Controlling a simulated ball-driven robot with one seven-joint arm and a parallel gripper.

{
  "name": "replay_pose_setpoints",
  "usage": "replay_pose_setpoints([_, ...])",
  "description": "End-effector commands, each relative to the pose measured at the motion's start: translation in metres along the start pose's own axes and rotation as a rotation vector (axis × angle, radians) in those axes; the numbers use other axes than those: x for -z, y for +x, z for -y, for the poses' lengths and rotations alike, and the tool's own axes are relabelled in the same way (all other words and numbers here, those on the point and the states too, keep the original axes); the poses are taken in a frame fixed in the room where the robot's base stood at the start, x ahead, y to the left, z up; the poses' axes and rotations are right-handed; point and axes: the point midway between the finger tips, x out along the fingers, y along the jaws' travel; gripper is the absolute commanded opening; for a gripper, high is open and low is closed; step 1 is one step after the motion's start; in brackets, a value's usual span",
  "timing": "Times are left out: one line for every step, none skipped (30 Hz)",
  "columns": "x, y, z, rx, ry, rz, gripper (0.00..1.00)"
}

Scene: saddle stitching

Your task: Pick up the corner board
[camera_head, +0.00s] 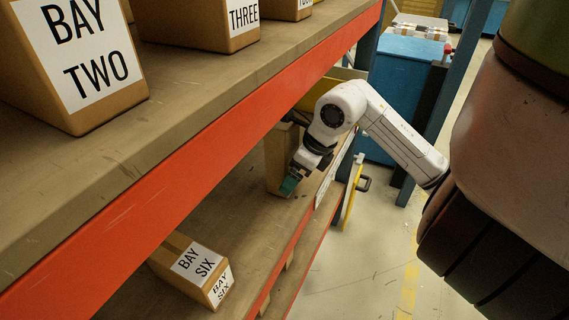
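My gripper (290,184) is at the end of my white arm, reaching in over the lower shelf (240,222) and pointing down to the left. A small teal part shows at its tip; I cannot tell whether it is a finger or something held. The fingers are too small and too covered to tell open from shut. A tan box or board (279,160) stands upright just behind the gripper, partly hidden by my arm. I cannot make out for sure which thing is the corner board.
A BAY SIX box (188,262) lies on the lower shelf, nearer me. The upper shelf's red beam (190,165) runs above, with a BAY TWO box (75,60) and a BAY THREE box (215,25). A blue cabinet (400,85) stands behind.

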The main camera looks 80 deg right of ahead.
Motion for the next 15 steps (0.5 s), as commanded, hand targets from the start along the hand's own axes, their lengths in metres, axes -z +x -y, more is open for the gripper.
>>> replay_pose_setpoints([0.0004,0.0010,-0.0001,0.000,-0.001,0.000,0.94])
replay_pose_setpoints([0.0001,0.0003,-0.0002,0.000,0.000,0.000,0.91])
replay_pose_setpoints([0.0001,0.0002,-0.0002,0.000,0.000,-0.001,0.87])
replay_pose_setpoints([0.0001,0.0003,-0.0002,0.000,0.000,-0.001,0.84])
replay_pose_setpoints([0.0001,0.0003,-0.0002,-0.001,0.000,-0.001,0.81])
replay_pose_setpoints([0.0001,0.0003,-0.0002,-0.001,0.000,-0.001,0.77])
replay_pose_setpoints([0.0001,0.0003,-0.0003,-0.001,0.000,-0.001,0.74])
replay_pose_setpoints([0.0001,0.0004,-0.0003,-0.001,-0.001,-0.001,0.72])
replay_pose_setpoints([0.0001,0.0004,-0.0003,-0.001,0.000,-0.001,0.68])
replay_pose_setpoints([0.0001,0.0004,-0.0003,-0.001,0.000,-0.001,0.65])
replay_pose_setpoints([0.0002,0.0004,-0.0003,-0.001,-0.001,-0.001,0.62])
replay_pose_setpoints([0.0002,0.0004,-0.0003,-0.001,0.000,-0.001,0.58])
replay_pose_setpoints([0.0002,0.0004,-0.0003,-0.001,0.000,-0.001,0.55])
replay_pose_setpoints([0.0002,0.0005,-0.0003,-0.001,0.000,-0.001,0.52])
replay_pose_setpoints([0.0002,0.0005,-0.0003,-0.001,0.000,-0.001,0.49])
